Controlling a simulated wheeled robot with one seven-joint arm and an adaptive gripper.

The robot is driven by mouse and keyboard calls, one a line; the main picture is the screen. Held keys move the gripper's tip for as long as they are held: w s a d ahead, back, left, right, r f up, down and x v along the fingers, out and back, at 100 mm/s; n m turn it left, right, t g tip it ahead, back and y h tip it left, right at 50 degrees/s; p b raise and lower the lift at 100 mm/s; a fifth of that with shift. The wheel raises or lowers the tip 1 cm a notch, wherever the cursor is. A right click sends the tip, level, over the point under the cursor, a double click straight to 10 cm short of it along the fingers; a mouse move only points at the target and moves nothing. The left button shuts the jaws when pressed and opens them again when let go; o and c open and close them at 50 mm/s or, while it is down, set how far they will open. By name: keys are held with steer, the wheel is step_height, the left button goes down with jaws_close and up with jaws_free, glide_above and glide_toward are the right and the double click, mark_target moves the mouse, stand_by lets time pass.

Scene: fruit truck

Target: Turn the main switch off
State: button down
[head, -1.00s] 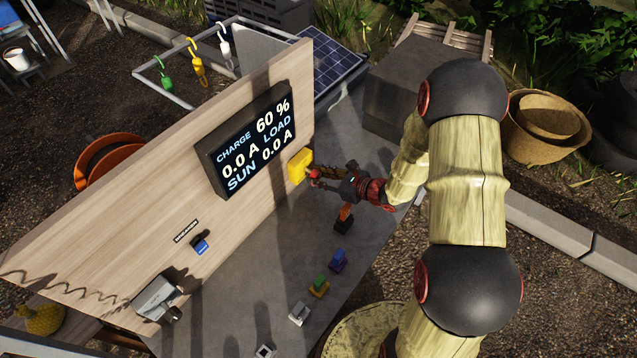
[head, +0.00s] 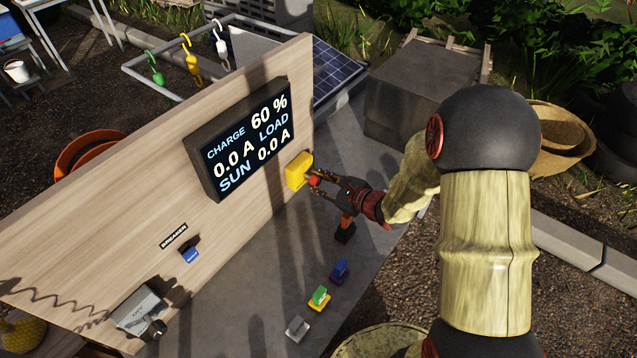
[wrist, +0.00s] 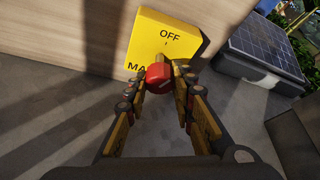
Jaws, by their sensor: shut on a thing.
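The main switch is a yellow box (head: 299,170) on the wooden panel, right of the display. Its red knob (head: 314,180) sticks out from the front. In the wrist view the box face (wrist: 165,42) reads "OFF" at the top, with a partly hidden "MA..." label lower left. My gripper (head: 315,181) is at the knob, its fingers on either side. In the wrist view my gripper (wrist: 161,82) is shut on the red knob (wrist: 158,75), which carries a pale mark. Fingers and knob hide the lower part of the box face.
The display (head: 245,140) reads charge 60 %, load 0.0 A and sun 0.0 A. A blue breaker (head: 190,254) and a grey box (head: 138,310) are lower left on the panel. Several small coloured plugs (head: 319,297) stand on the grey tabletop (head: 255,290) below my gripper.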

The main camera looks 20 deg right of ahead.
steer(key=c, duration=1.6)
jaws_free()
steer(key=shift+a, duration=0.1)
steer(key=shift+o, duration=0.5)
steer(key=v, duration=1.2)
steer(key=shift+r, duration=0.1)
